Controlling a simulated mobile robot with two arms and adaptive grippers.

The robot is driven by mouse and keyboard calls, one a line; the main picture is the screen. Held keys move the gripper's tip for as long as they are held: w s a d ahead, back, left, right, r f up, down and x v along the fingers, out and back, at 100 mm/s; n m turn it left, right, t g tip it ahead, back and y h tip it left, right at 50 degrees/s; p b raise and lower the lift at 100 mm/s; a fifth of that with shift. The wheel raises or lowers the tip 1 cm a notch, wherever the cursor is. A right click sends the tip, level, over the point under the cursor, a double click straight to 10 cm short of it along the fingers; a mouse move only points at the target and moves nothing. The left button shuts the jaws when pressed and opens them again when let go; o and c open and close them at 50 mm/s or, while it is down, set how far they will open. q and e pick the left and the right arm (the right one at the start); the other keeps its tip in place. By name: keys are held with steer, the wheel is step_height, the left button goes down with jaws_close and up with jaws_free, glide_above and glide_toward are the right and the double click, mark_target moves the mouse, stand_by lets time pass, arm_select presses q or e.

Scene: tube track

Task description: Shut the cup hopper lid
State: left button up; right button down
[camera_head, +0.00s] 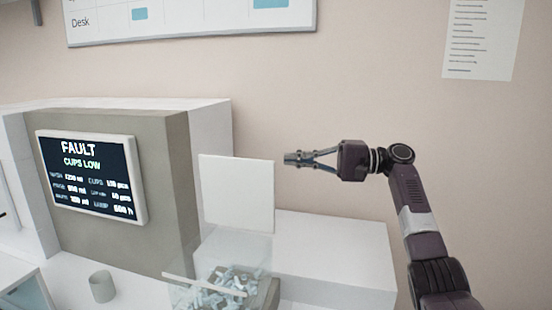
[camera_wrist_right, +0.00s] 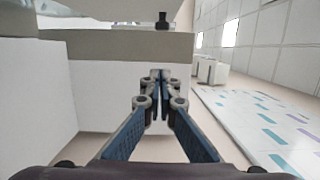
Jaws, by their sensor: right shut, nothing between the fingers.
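The cup hopper lid (camera_head: 236,195), a flat white square panel, stands upright and open at the back of the hopper. The clear-walled hopper (camera_head: 222,250) below it holds several small pale blue-grey pieces (camera_head: 225,285). My right gripper (camera_head: 288,158) is shut and empty, at the height of the lid's top edge. In the head view it is just right of the lid, with a small gap; its depth relative to the lid is hard to judge. Its closed fingertips also show in the right wrist view (camera_wrist_right: 160,78). My left gripper is out of view.
A machine with a screen reading "FAULT, CUPS LOW" (camera_head: 88,172) stands at the left. A small grey cup (camera_head: 102,287) stands on the white surface. A white block (camera_head: 325,250) lies right of the hopper. The wall space around my right gripper is clear.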

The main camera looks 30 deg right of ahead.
mark_target(256, 164)
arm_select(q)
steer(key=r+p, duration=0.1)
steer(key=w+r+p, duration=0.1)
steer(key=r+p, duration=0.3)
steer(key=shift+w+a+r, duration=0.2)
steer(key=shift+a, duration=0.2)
arm_select(e)
steer(key=a, duration=0.3)
steer(key=w+a, duration=0.1)
steer(key=a, duration=0.2)
steer(key=w+a, duration=0.1)
steer(key=a, duration=0.2)
steer(key=shift+w+a, duration=0.25)
steer(key=shift+a, duration=0.1)
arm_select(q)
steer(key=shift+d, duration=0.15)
arm_select(e)
steer(key=shift+s, duration=0.1)
